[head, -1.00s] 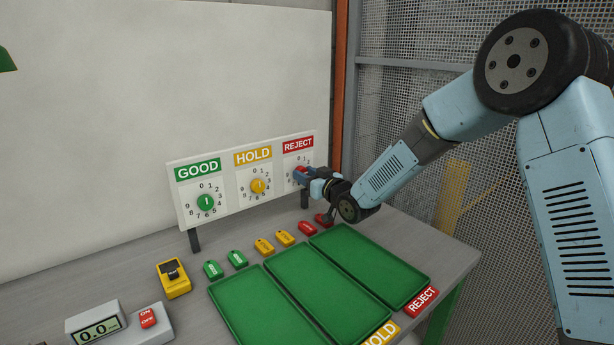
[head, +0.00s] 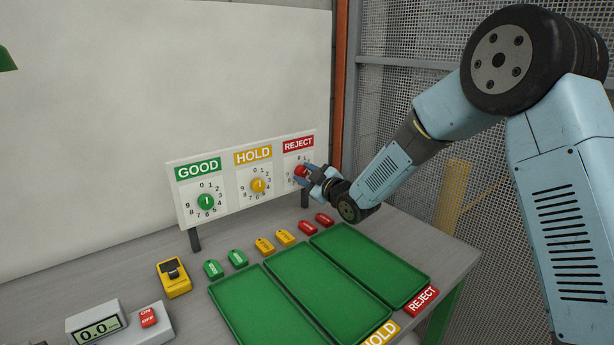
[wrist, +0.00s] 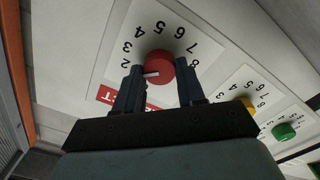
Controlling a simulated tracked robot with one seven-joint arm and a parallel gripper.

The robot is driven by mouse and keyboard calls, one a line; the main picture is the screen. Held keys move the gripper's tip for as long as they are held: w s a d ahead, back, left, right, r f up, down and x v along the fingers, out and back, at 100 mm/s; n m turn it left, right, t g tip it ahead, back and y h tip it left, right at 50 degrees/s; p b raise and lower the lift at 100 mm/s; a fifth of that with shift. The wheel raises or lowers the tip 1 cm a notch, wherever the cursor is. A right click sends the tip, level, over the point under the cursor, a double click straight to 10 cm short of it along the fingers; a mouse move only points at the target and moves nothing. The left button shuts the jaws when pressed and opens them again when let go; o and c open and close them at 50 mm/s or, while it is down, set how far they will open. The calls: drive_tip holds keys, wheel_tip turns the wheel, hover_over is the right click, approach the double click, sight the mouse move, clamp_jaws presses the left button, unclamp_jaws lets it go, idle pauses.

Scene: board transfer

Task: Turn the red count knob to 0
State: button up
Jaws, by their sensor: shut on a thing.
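The red count knob (head: 301,171) is on the REJECT panel (head: 299,146), at the right end of the white count board. It also shows in the wrist view (wrist: 160,66), upside down. Its white pointer line is toward the low digits, near 1 or 2; a finger hides the digits there, so I cannot tell the exact one. My gripper (head: 305,174) is at the knob, with one finger on each side of it, shut on it. In the wrist view my gripper (wrist: 161,75) has the knob between its two dark fingers.
The yellow HOLD knob (head: 259,185) and green GOOD knob (head: 206,202) are to the left on the same board. Below are several coloured tags, green trays (head: 371,264) and a yellow device (head: 173,278) on the grey table. A mesh fence (head: 420,110) stands behind my arm.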

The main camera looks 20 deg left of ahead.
drive_tip(key=n, duration=0.5)
drive_tip(key=shift+s+a+f+n, duration=0.1)
drive_tip(key=shift+s+n, duration=0.05)
drive_tip(key=shift+n, duration=0.15)
drive_tip(key=shift+f+n, duration=0.15)
drive_tip(key=shift+n, duration=1.95)
drive_tip(key=shift+s+f, duration=0.1)
drive_tip(key=o, duration=1)
drive_tip(key=v, duration=1.4)
drive_tip(key=shift+a, duration=0.1)
